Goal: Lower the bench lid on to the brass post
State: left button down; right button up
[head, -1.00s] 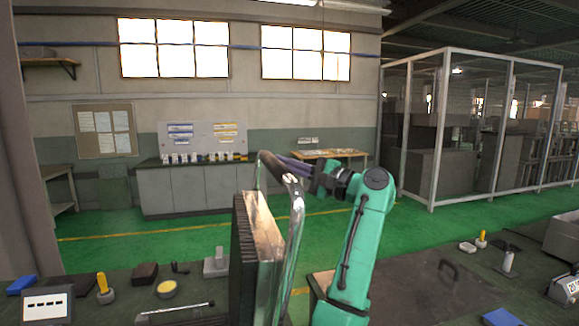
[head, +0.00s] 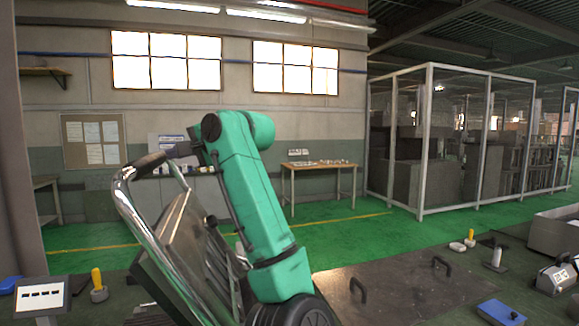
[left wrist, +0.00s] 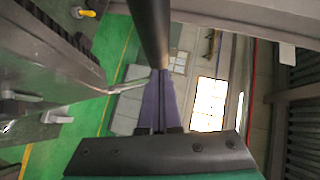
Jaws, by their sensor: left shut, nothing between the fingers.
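The bench lid (head: 180,245) is a dark panel in a bent chrome tube frame with a black handle bar (head: 147,163) along its top. It is raised and leans over to the left in the head view. My left gripper (head: 180,150) is at the right end of the bar, shut with nothing between its fingers. In the left wrist view the purple fingers (left wrist: 160,98) are together and point at the black bar (left wrist: 150,30). Whether they touch it I cannot tell. I cannot make out the brass post. My right gripper is not in view.
A small sign (head: 42,297) and a yellow-handled tool (head: 98,285) stand left of the lid. A flat brown plate with black handles (head: 400,285) lies on the bench to the right.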

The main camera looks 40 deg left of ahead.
pick_arm(q)
jog(key=s+a+f+n+t+h+b, duration=0.1)
jog(key=s+a+f+h+b, duration=0.1)
jog(key=s+a+f+b, duration=0.25)
jog(key=s+a+f+n+t+h+b, duration=0.1)
jog(key=s+a+f+n, duration=0.1)
jog(key=s+a+f, duration=0.35)
jog(key=s+a+f+n+t+h+b, duration=0.1)
jog(key=s+f+b, duration=0.3)
jog(key=f, duration=0.5)
jog(key=s+a+f+n+t+h+b, duration=0.1)
jog(key=s+a+f+t+h+b, duration=0.1)
jog(key=s+f, duration=0.6)
jog(key=shift+a+f+b, duration=0.45)
jog(key=shift+a+b, duration=0.4)
jog(key=shift+a, duration=0.25)
